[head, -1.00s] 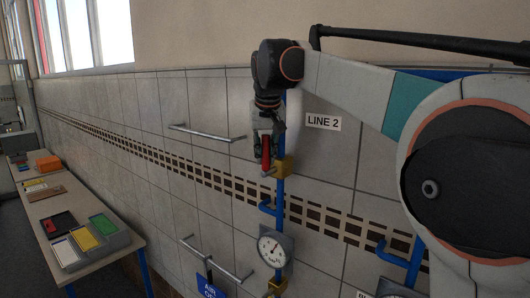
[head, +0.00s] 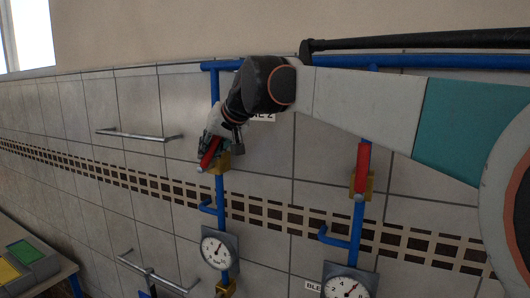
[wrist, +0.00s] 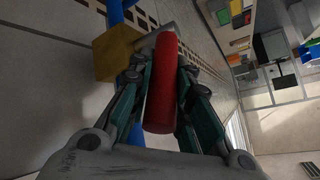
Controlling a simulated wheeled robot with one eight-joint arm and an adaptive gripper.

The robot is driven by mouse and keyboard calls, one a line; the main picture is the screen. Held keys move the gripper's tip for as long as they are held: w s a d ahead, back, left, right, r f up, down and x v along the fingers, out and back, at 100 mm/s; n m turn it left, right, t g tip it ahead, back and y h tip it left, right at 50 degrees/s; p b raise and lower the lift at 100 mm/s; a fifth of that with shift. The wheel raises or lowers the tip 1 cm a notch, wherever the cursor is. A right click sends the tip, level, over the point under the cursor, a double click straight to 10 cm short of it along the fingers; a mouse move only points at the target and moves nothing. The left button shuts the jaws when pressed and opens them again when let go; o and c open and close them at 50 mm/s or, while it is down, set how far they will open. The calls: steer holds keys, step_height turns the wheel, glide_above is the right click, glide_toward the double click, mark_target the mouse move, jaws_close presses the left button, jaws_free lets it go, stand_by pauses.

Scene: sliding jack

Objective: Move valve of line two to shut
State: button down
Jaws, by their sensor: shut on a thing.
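The line two valve has a red handle (head: 209,152) and a yellow body (head: 223,162) on a blue vertical pipe (head: 216,110). In the head view the handle tilts, its upper end leaning right. My gripper (head: 218,145) is shut on the handle; its fingers lie on both sides of it. In the wrist view the red handle (wrist: 162,85) runs between the fingers of my gripper (wrist: 163,80), and the yellow body (wrist: 117,52) is beyond at upper left. The line label (head: 263,117) is mostly hidden behind my arm.
A second red-handled valve (head: 363,166) stands upright on a pipe to the right. Round gauges (head: 215,250) (head: 346,290) sit below both valves. A metal rail (head: 140,134) is on the tiled wall to the left. A bench (head: 45,270) stands at lower left.

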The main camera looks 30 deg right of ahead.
steer(key=shift+s+d+f+t+b, duration=0.15)
steer(key=shift+s+d+t+b, duration=0.1)
steer(key=shift+s+t+b, duration=0.3)
steer(key=shift+w+y, duration=0.15)
steer(key=shift+y, duration=0.15)
steer(key=c, duration=1.5)
jaws_free()
steer(key=shift+o, duration=0.2)
steer(key=v, duration=0.8)
steer(key=shift+f, duration=0.1)
